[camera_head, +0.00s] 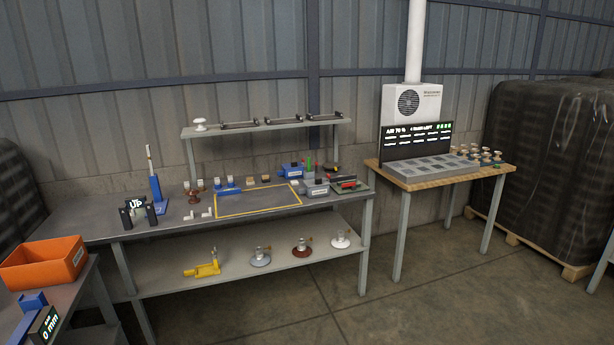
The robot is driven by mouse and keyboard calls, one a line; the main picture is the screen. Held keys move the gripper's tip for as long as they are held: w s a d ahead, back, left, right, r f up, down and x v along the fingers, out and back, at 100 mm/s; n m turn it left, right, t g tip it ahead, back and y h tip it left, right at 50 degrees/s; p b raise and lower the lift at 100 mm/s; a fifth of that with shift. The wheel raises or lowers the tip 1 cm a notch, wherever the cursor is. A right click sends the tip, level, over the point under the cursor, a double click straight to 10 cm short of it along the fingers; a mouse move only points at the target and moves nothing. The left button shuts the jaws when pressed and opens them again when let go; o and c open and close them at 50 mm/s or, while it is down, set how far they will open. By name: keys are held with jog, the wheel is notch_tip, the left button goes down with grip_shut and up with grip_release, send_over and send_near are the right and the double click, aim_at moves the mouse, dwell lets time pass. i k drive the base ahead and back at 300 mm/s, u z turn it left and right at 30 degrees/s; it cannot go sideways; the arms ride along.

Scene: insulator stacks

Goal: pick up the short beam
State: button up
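Three slim dark bars with small fittings at their ends lie in a row on the raised shelf (215,132) above the long workbench. They are the left bar (238,125), the middle bar (282,120) and the right bar (324,116). They look like beams, and their lengths appear close at this distance. I cannot tell which is the short beam. My gripper does not show in this view, and nothing is seen being held.
The grey bench (178,220) carries a yellow-outlined area (255,202), small parts and a dark "UP" device (138,211). An orange bin (44,262) stands at left. A wooden table (440,177) with a screen (415,140) stands right. Floor in front is clear.

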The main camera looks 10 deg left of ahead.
aim_at(353, 175)
jog(key=u, duration=0.35)
jog(key=i, duration=2.6)
jog(key=z, duration=0.35)
jog(key=i, duration=2.4)
jog(key=z, duration=1.05)
jog(key=i, duration=0.6)
jog(key=z, duration=0.4)
